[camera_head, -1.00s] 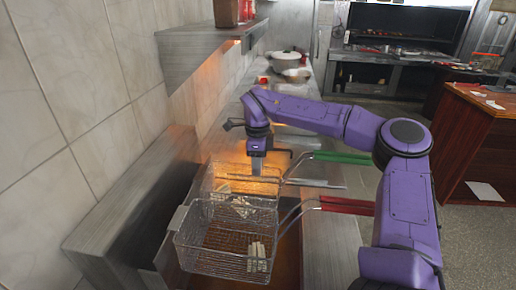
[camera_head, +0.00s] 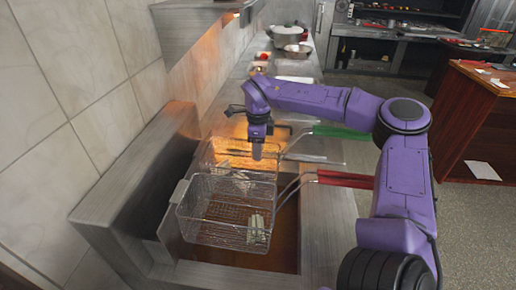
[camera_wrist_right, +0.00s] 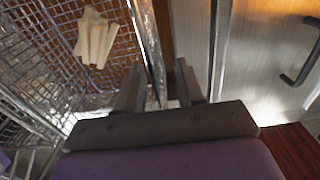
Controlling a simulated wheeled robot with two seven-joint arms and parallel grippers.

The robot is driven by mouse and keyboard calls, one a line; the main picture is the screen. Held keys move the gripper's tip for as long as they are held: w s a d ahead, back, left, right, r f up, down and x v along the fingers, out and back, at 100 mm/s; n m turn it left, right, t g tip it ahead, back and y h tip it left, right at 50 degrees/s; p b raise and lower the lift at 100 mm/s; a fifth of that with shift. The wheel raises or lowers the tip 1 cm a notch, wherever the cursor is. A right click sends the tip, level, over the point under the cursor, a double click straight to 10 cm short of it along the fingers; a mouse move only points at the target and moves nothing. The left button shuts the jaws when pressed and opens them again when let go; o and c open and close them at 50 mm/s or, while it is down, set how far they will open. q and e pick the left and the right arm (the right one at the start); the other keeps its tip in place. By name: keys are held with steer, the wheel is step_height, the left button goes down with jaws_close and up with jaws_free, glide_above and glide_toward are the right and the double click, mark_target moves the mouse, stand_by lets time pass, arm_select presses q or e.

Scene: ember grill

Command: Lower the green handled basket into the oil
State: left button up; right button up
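The green-handled basket (camera_head: 222,150) is a wire basket at the back of the fryer, partly hidden by my right arm and the nearer basket. Its green handle (camera_head: 342,131) points right. My right gripper (camera_head: 257,155) hangs fingers down by the right part of this basket, close to the nearer basket's back rim. In the right wrist view its two fingers (camera_wrist_right: 160,92) are apart, with a metal bar seen between them; I cannot tell whether they touch it. Oil (camera_head: 283,236) shows dark brown in the fryer under the nearer basket. My left gripper is not in view.
The red-handled basket (camera_head: 190,215) stands in front, with pale fries (camera_head: 256,228) inside; its red handle (camera_head: 345,179) points right. A steel hood (camera_head: 190,30) and tiled wall are at left. Pots (camera_head: 287,36) stand on the counter behind. A wooden counter (camera_head: 485,115) is at right.

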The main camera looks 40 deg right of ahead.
step_height(320, 180, up, 11)
steer(key=shift+f+b, duration=0.2)
steer(key=shift+b, duration=0.4)
